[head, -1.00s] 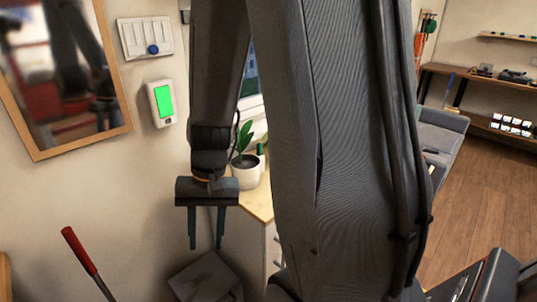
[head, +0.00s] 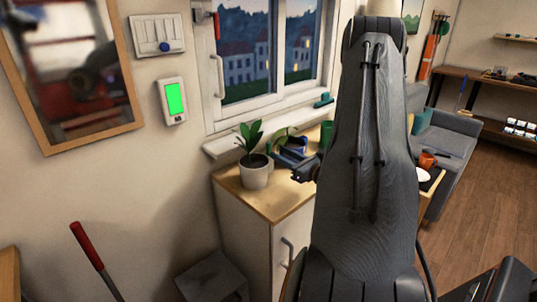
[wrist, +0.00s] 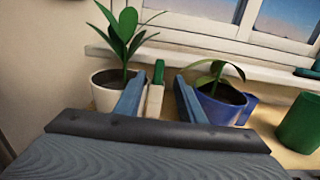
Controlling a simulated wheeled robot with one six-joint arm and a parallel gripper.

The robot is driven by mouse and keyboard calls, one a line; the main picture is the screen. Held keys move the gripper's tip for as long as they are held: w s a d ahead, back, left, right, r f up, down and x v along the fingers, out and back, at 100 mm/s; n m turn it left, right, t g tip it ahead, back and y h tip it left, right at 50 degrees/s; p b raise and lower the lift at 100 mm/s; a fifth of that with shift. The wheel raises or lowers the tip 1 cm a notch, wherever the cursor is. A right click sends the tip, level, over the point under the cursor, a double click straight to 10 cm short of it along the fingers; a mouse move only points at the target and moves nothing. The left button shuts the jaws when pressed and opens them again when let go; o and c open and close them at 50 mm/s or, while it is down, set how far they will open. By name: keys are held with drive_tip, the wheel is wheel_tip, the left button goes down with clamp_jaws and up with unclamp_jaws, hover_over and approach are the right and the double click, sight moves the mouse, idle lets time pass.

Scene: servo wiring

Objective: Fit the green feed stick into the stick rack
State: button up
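A slim stick with a green top and pale lower part, likely the green feed stick (wrist: 156,82), stands upright between two potted plants in the wrist view. My gripper (wrist: 158,100) is open, its two blue-grey fingers on either side of the stick in the picture. I cannot tell whether the stick is between the fingers or just beyond them; no contact shows. In the head view my gripper (head: 281,160) is low over the cabinet top, partly hidden by my arm. I cannot make out the stick rack in either view.
A white pot with a plant (head: 254,172) is left of the stick, and a blue pot (wrist: 222,106) is right of it. A green cup (wrist: 301,124) stands further right on the cabinet top (head: 275,203). The window sill (head: 225,143) runs behind.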

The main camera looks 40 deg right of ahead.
sight(270, 147)
drive_tip(key=w+p, duration=0.1)
drive_tip(key=w, duration=0.1)
drive_tip(key=w+p, duration=0.1)
drive_tip(key=w, duration=0.1)
drive_tip(key=w+p, duration=0.1)
drive_tip(key=w, duration=0.1)
drive_tip(key=shift+w+a+r, duration=0.3)
drive_tip(key=shift+a, duration=0.1)
drive_tip(key=shift+w+f, duration=0.1)
drive_tip(key=shift+w, duration=0.3)
clamp_jaws()
